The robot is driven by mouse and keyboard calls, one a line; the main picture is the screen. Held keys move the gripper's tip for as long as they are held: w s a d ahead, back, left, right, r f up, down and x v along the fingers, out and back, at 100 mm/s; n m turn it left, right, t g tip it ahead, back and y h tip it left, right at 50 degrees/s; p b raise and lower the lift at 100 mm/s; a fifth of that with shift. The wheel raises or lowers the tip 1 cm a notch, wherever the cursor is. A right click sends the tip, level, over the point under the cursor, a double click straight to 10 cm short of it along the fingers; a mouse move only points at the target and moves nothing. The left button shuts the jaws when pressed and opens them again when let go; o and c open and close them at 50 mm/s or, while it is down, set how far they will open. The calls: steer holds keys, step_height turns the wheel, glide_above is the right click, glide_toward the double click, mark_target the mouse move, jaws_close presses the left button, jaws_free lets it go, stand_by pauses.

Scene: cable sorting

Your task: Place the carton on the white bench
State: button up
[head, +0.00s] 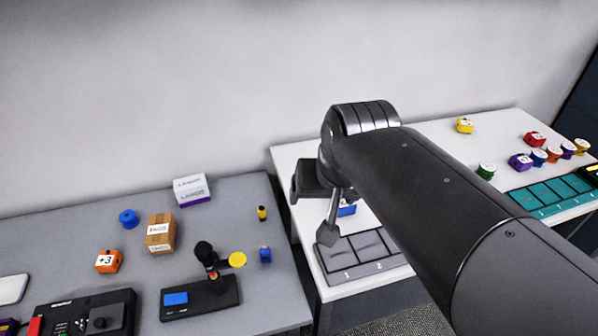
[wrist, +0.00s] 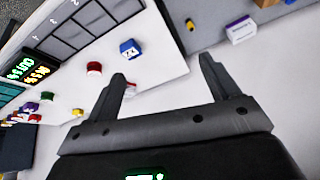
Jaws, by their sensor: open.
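The carton (head: 160,233) is a brown cardboard box with white labels, standing on the grey bench at the left in the head view. A brown piece at the top right edge of the wrist view (wrist: 266,3) looks like part of it. The white bench (head: 497,130) is to the right, past a narrow gap. My gripper (head: 330,215) is above the white bench's left end, well to the right of the carton. In the wrist view its two fingers (wrist: 163,75) are spread with nothing between them. My arm hides part of the white bench.
A white and purple box (head: 191,190) stands behind the carton, with an orange block (head: 109,261) and blue spool (head: 128,218) beside it. The white bench holds a grey numbered tray (head: 360,258), a teal tray (head: 550,195) and several coloured spools and blocks. Its back middle is clear.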

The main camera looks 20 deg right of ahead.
steer(key=s+f+n, duration=0.1)
steer(key=s, duration=0.1)
steer(key=s+a+f+n, duration=0.1)
steer(key=shift+s+f+n, duration=0.3)
steer(key=shift+s, duration=0.05)
